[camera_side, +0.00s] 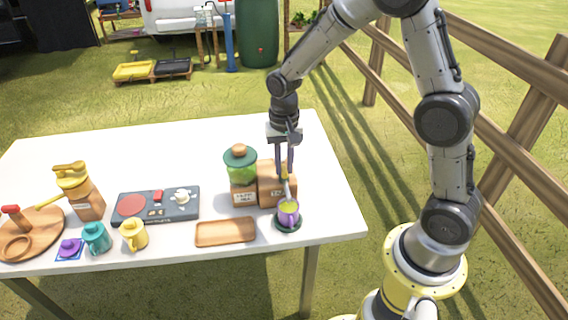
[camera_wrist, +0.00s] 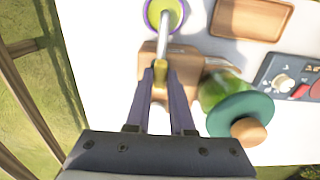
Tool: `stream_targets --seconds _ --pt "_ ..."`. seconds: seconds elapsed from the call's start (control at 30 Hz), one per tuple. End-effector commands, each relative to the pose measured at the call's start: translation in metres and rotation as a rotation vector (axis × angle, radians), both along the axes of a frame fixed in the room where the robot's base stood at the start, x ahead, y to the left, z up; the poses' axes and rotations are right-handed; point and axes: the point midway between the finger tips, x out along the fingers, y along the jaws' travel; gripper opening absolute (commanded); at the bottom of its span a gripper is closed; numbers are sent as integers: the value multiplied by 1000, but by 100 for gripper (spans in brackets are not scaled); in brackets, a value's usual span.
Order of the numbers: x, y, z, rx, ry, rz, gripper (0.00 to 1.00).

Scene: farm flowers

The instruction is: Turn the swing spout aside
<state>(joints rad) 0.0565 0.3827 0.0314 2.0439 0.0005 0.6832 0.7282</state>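The swing spout is a silver tube (camera_wrist: 164,38) with a yellow part (camera_wrist: 160,71) at its near end, on a brown wooden dispenser box (camera_side: 268,186). The spout's far end lies over a purple cup (camera_side: 289,215) with yellow-green inside, which stands on a dark green round base (camera_side: 287,226). My gripper (camera_side: 284,172) points down above the box. In the wrist view its two purple-grey fingers (camera_wrist: 160,74) stand apart, one on each side of the yellow part. Whether they press on it I cannot tell.
A green-lidded jar (camera_side: 240,168) stands close left of the dispenser. A wooden tray (camera_side: 225,232) lies left of the cup. A dark control panel (camera_side: 156,205), mugs (camera_side: 134,234) and a yellow-topped dispenser (camera_side: 83,194) are farther left. The table's back is clear.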

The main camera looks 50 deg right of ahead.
Motion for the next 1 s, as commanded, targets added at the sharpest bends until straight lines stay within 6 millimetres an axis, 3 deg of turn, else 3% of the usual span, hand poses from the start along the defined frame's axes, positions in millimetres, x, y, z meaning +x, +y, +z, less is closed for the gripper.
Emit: stream_targets --seconds 0.03,0.1,1.0 --pt "0 0 0 0 0 0 10" --pt "0 0 0 0 0 0 0" --pt "0 0 1 1 -1 0 0"
